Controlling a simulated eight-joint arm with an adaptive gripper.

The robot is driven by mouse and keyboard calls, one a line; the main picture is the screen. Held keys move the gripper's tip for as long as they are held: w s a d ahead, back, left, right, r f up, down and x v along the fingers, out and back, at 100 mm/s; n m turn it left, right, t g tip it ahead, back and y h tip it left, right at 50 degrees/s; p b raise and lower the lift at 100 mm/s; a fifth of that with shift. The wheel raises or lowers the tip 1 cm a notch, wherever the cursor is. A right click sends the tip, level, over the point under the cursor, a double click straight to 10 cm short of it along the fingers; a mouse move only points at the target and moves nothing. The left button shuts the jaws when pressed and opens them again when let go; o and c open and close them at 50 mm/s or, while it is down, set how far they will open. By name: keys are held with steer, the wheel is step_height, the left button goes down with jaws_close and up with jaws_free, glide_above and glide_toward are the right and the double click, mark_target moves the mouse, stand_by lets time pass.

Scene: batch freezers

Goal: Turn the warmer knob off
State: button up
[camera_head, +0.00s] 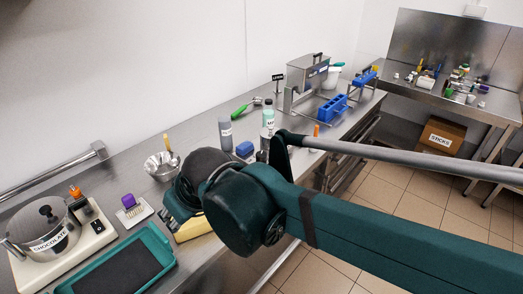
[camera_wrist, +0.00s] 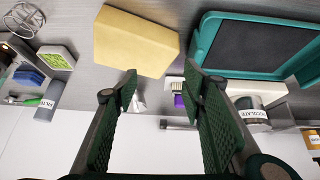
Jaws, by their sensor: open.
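The warmer (camera_head: 100,240) is a white base at the lower left of the head view. It carries a steel lidded pot (camera_head: 45,225) labelled CHOCOLATE. A small orange part (camera_head: 75,191) stands by a black panel (camera_head: 86,210) on the base; it looks like the knob, but I cannot be sure. In the wrist view the pot (camera_wrist: 252,112) shows upside down at the right, partly hidden by a finger; I cannot make out the knob there. My gripper (camera_wrist: 160,88) is open with nothing between its fingers. In the head view it is over the counter, right of the warmer, mostly hidden by my arm.
A teal tray (camera_head: 158,243) with a dark mat and a yellow block (camera_head: 192,229) lie near my gripper. A purple-handled brush (camera_head: 129,203) and a steel bowl (camera_head: 160,173) stand behind. Bottles (camera_head: 225,131) and blue racks (camera_head: 333,106) are farther right.

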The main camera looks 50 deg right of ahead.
steer(key=w+d+r+g+h+p, duration=0.1)
steer(key=w+d+r+p, duration=0.15)
steer(key=d, duration=0.25)
steer(key=w+d+r+g+p, duration=0.1)
steer(key=w+d+r+p, duration=0.1)
steer(key=w+d+p, duration=0.3)
steer(key=n+g+y+p, duration=0.1)
steer(key=n+g+p, duration=0.3)
steer(key=p, duration=0.9)
glide_toward(261, 154)
steer(key=shift+w+a+f+m+g, duration=0.1)
steer(key=shift+w+f+m+g, duration=0.15)
steer(key=shift+m, duration=0.35)
steer(key=shift+d+f, duration=0.15)
steer(key=shift+d, duration=0.15)
steer(key=shift+f, duration=0.15)
steer(key=shift+f, duration=3.7)
